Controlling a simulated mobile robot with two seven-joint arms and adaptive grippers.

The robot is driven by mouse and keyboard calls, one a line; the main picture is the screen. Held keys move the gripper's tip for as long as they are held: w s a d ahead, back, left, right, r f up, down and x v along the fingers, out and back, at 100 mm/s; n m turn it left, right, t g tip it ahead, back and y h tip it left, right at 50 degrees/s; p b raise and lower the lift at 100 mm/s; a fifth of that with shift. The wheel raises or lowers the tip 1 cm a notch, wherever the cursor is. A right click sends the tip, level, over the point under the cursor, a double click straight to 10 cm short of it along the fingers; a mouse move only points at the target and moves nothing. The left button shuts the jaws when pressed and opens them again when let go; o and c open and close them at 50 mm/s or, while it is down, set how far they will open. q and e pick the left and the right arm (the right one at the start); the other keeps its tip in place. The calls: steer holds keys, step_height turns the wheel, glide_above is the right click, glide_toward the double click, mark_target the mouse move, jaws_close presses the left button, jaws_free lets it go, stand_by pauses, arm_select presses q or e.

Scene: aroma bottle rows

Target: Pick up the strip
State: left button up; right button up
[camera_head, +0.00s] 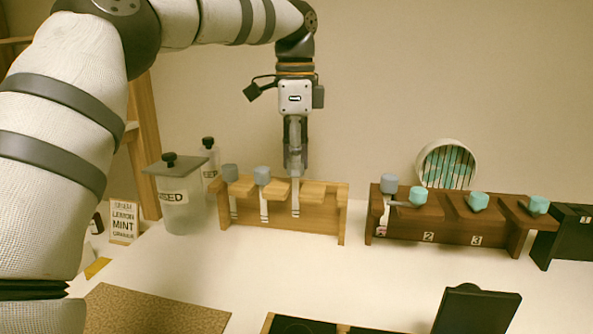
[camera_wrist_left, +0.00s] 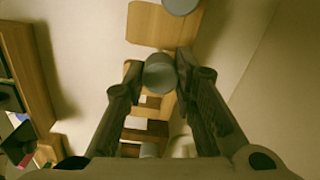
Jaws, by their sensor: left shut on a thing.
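My left gripper (camera_head: 295,165) points down over the light wood rack (camera_head: 325,218) and is shut on a strip. The strip (camera_head: 295,198) is pale and hangs down at the rack's third slot, below the fingers. In the left wrist view its round grey cap (camera_wrist_left: 160,74) sits between the two fingertips. Two more strips with grey caps (camera_head: 230,172) (camera_head: 262,176) stand in the slots to the left. I cannot tell how far the held strip is raised. My right gripper is not in view.
A dark wood rack (camera_head: 430,252) with numbered slots stands at the right, with one grey and several teal caps. A round white holder (camera_head: 447,142) is behind.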

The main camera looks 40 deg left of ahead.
arm_select(q)
step_height(320, 180, up, 5)
steer(key=shift+f+b, duration=0.15)
steer(key=shift+b, duration=0.15)
steer(key=s+d, duration=0.4)
steer(key=s, duration=0.4)
steer(key=s+d+p, duration=0.1)
steer(key=s+d, duration=0.4)
steer(key=s, duration=0.4)
steer(key=shift+d, duration=0.25)
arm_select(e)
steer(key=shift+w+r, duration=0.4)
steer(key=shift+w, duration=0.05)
arm_select(q)
steer(key=shift+s, duration=0.1)
